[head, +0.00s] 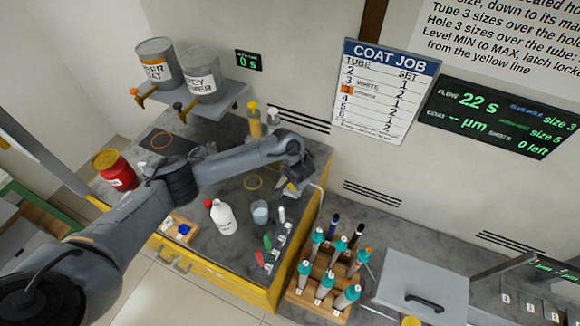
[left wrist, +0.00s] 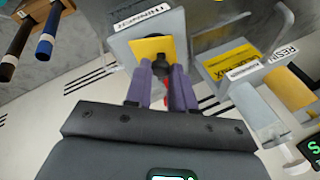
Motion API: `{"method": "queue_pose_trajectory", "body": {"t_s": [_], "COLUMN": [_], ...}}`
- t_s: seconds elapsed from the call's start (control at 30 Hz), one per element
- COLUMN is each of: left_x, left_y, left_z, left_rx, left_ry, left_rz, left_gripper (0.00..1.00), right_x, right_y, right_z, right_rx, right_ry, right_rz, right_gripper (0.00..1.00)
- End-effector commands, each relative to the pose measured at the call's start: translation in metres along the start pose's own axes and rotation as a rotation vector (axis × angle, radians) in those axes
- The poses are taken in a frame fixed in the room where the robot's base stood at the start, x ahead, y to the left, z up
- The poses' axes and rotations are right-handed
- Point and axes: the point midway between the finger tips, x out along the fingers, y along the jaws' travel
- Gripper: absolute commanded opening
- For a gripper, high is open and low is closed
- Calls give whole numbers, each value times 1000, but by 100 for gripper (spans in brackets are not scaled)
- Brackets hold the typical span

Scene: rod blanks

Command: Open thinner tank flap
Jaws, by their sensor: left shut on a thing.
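I cannot tell how far the flap is tilted. My right gripper is not in view.
A RESIN-labelled part (left wrist: 262,64) stands close to the right in the left wrist view. In the head view, a white bottle (head: 223,219), a beaker (head: 260,212) and small coloured tubes stand below my arm. A wooden tube rack (head: 300,293) and grey lidded box (head: 412,280) are right.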

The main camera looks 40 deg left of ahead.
Motion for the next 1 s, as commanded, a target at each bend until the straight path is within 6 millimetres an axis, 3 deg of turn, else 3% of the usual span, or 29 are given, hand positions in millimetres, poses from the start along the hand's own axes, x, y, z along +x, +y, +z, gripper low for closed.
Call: {"method": "queue_pose_trajectory", "body": {"t_s": [0.03, 0.13, 0.43, 0.67, 1.0], "left_x": [-11, -11, -7, -2, 7], "left_y": [2, 7, 24, 37, 56], "left_z": [-4, -6, -13, -18, -23], "left_rx": [18, 51, 152, 228, 339], "left_ry": [-21, -57, -164, -246, -367], "left_rz": [-36, -117, -362, -551, -826], "left_gripper": [0, 0, 0, 0, 0], "right_x": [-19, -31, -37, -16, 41], "right_y": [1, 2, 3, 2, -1], "right_z": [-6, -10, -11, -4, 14], "right_rx": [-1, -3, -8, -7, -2], "right_ry": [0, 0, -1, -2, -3], "right_rz": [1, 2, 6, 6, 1], "right_gripper": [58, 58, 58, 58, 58]}}
